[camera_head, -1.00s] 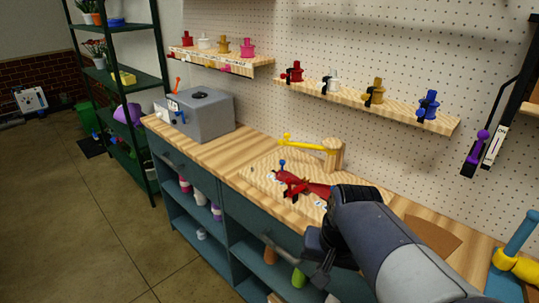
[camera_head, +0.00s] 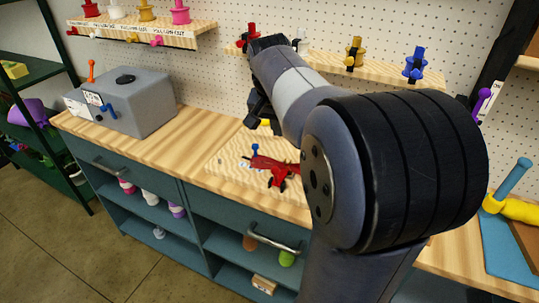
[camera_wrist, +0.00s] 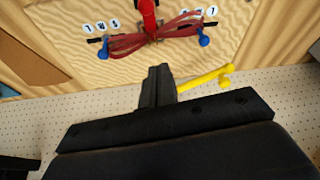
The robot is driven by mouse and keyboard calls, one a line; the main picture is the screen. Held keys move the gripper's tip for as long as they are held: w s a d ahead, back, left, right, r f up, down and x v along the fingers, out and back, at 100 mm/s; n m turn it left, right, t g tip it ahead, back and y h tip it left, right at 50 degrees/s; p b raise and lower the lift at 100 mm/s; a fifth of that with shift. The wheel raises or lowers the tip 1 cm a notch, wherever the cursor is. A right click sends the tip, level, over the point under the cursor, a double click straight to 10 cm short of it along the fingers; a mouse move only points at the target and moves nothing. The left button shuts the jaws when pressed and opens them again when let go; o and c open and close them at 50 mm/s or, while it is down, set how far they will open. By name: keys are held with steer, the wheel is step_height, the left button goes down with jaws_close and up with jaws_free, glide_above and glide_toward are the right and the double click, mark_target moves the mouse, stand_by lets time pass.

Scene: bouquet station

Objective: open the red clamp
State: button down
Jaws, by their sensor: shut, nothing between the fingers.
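A red clamp (camera_head: 279,182) sits on the pale wooden board (camera_head: 225,160) on the bench. Dark red ribbon-like loops (camera_head: 270,162) lie by it. In the wrist view the clamp (camera_wrist: 148,14) is at the top edge, partly cut off, with the loops (camera_wrist: 125,45) spreading to both sides toward blue knobs (camera_wrist: 203,38). I cannot tell whether the clamp is open. My gripper (camera_head: 262,122) is above the board, behind the clamp in the head view. In the wrist view its fingers (camera_wrist: 158,82) are shut, empty and apart from the clamp.
A yellow lever (camera_wrist: 205,80) is close to the right of my fingers. A grey box (camera_head: 125,102) stands at the bench's left. A shelf with colored spools or fittings (camera_head: 415,64) is on the pegboard behind. My arm hides the bench's middle right.

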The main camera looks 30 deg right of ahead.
steer(key=x, duration=1)
steer(key=shift+s+f, duration=0.1)
steer(key=shift+s, duration=0.05)
steer(key=shift+s+a+r+p, duration=0.2)
steer(key=shift+s+a+p, duration=0.2)
steer(key=shift+s+a, duration=0.55)
steer(key=shift+s+a+f, duration=0.1)
steer(key=shift+s+a, duration=0.25)
steer(key=shift+s, duration=0.15)
steer(key=shift+a+f+b, duration=0.1)
steer(key=shift+f+b, duration=0.05)
steer(key=shift+b, duration=0.45)
